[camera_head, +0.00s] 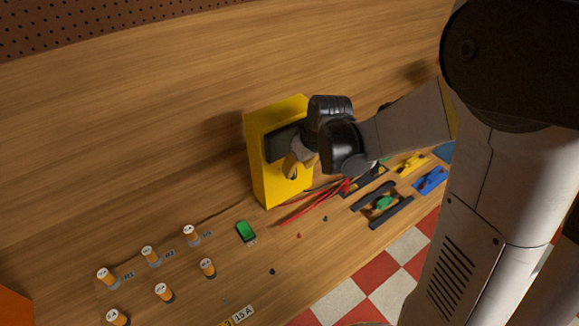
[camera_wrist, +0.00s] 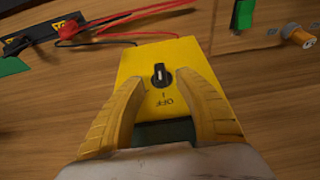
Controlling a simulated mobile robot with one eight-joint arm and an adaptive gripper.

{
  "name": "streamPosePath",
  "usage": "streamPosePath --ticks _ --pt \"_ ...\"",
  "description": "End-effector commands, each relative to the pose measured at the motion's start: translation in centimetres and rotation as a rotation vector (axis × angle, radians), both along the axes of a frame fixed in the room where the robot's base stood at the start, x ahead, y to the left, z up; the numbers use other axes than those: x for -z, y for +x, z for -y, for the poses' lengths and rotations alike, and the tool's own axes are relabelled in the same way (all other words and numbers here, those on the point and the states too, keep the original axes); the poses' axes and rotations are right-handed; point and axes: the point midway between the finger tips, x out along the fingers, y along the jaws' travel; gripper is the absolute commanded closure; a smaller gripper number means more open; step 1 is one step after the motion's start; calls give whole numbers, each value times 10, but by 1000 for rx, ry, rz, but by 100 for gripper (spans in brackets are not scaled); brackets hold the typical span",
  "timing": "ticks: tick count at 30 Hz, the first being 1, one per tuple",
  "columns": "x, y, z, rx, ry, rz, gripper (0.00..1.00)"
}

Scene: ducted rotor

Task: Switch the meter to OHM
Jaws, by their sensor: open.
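The yellow meter (camera_head: 261,174) stands upright on the wooden bench in the head view, its dark screen (camera_head: 281,144) partly hidden by my gripper. In the wrist view the meter's yellow face (camera_wrist: 188,61) shows a round black selector knob (camera_wrist: 161,76) with a light pointer mark. Printed "OFF" shows close to the knob, upside down; I cannot read an OHM label. My gripper (camera_wrist: 168,85) is open, its two yellow fingers on either side of the knob, apart from it as far as I can tell. In the head view my gripper (camera_head: 297,165) is in front of the meter face.
Red and black leads (camera_head: 318,204) run from beside the meter across the bench. A green block (camera_head: 245,231) and several orange-topped posts (camera_head: 151,255) stand at left. Blue and yellow pieces (camera_head: 430,180) lie at right. Bare wood lies left of the meter.

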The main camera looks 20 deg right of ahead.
Motion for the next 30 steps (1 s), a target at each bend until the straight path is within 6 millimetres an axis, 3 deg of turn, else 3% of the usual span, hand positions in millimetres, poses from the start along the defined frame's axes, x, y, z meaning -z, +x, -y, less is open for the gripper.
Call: streamPosePath --ticks 3,7,18,22,30 --pt "20 7 -2 0 0 0 60" --pt "32 12 -4 1 0 0 60" --pt "36 14 -5 1 0 0 61" --pt "35 14 -5 1 0 0 100" --pt "36 14 -4 2 8 -2 100"
